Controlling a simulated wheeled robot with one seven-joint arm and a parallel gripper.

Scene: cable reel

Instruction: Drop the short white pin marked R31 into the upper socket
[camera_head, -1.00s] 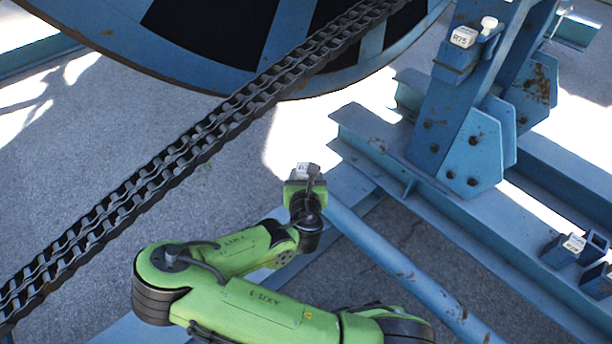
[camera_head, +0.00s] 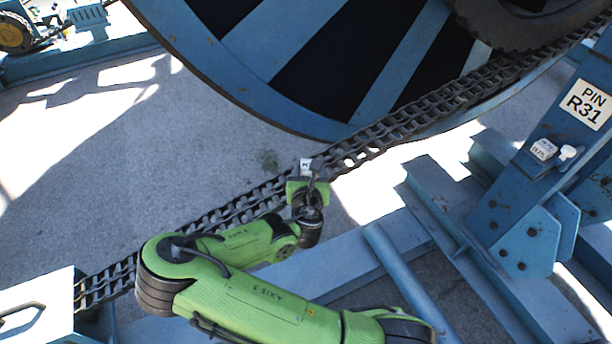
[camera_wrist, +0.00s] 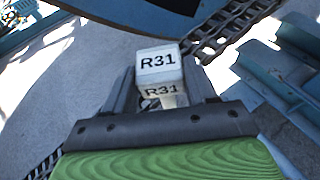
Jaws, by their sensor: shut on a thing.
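My gripper (camera_wrist: 160,100) is shut on the white pin (camera_wrist: 159,65), whose block-shaped head reads R31 on its top and front faces. In the head view my gripper (camera_head: 312,172) is above the floor beside the chain, left of the blue post; only a small white part of the pin (camera_head: 306,164) shows there. A sign reading PIN R31 (camera_head: 588,103) is on the blue post (camera_head: 530,190). Below the sign sits a white marked block (camera_head: 543,149), its lettering hard to read, beside a white knob (camera_head: 567,153). No open socket mouth can be made out there.
A heavy dark chain (camera_head: 400,125) runs diagonally behind my gripper, past the large blue reel (camera_head: 270,115). Blue beams (camera_head: 470,250) lie on the floor at right. A pale blue box with a handle (camera_head: 35,310) stands at lower left. Grey floor (camera_head: 150,170) is open at left.

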